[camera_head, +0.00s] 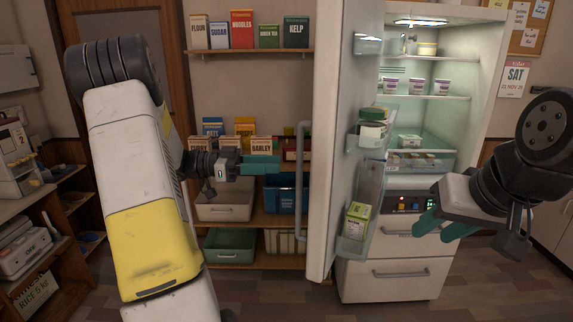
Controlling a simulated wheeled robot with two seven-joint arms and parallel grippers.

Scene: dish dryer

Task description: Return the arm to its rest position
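My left arm (137,170) comes in from the left, raised, white with a yellow panel. Its gripper (262,165) points right, in front of the pantry shelves and left of the open fridge door (338,130). Its teal fingers are seen edge-on and overlap, so their gap is unclear. My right gripper (441,228) is at the right, in front of the fridge's lower part. Its teal fingers are spread apart with nothing visible between them. I see nothing held by either gripper.
The fridge (395,280) is open, with cups (441,87) on a shelf. Its door shelves hold a jar (372,127) and a green carton (357,218). Pantry shelves (258,219) hold boxes and bins. A side shelf (62,290) stands left. Bare floor (275,300) shows below.

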